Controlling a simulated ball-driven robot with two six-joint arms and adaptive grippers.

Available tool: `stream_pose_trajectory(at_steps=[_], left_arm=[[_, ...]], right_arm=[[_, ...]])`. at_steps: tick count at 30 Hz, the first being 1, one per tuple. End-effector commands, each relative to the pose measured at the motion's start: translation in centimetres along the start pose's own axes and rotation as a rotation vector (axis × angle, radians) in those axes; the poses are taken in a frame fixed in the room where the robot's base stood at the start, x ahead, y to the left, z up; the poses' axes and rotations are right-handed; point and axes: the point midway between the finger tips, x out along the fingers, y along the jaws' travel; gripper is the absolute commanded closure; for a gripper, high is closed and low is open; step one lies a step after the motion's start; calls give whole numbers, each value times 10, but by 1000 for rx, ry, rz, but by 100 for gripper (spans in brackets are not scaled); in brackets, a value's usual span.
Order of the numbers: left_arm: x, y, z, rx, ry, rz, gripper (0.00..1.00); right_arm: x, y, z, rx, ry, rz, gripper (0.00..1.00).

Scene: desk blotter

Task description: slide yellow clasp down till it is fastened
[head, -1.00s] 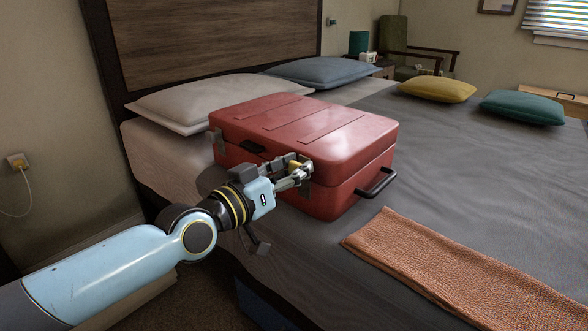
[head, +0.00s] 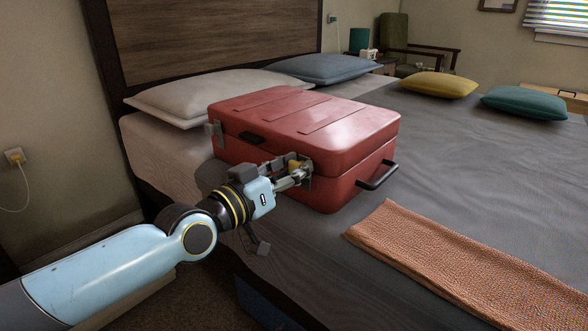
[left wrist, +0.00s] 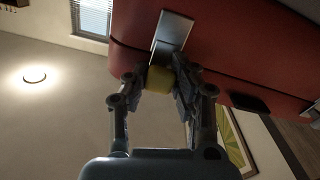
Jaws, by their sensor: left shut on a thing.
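A red suitcase (head: 330,135) lies shut on the bed, its lid resting on its lower half. The yellow clasp (head: 294,164) is on its near side, by the right corner, mostly hidden by my fingers. My left gripper (head: 298,172) is shut on it. In the left wrist view, the yellow clasp (left wrist: 160,79) sits between my two fingertips (left wrist: 165,82), at the end of a grey metal plate (left wrist: 172,32) on the red case. I cannot tell whether the clasp is fastened. My right gripper is not in view.
The suitcase has a black handle (head: 377,176) on its right side and a grey latch (head: 214,133) at its left corner. An orange towel (head: 450,260) lies on the bed at front right. A white pillow (head: 205,95) lies behind the case.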

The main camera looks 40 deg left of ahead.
Motion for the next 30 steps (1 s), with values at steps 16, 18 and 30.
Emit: stream_pose_trajectory(at_steps=[16, 18, 30], left_arm=[[-1, -1, 3, -1, -9, -3, 49], [-1, -1, 3, -1, -8, -2, 49], [-54, -1, 4, -1, -14, -1, 49]], right_arm=[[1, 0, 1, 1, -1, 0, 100], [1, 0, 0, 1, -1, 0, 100], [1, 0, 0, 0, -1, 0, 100]])
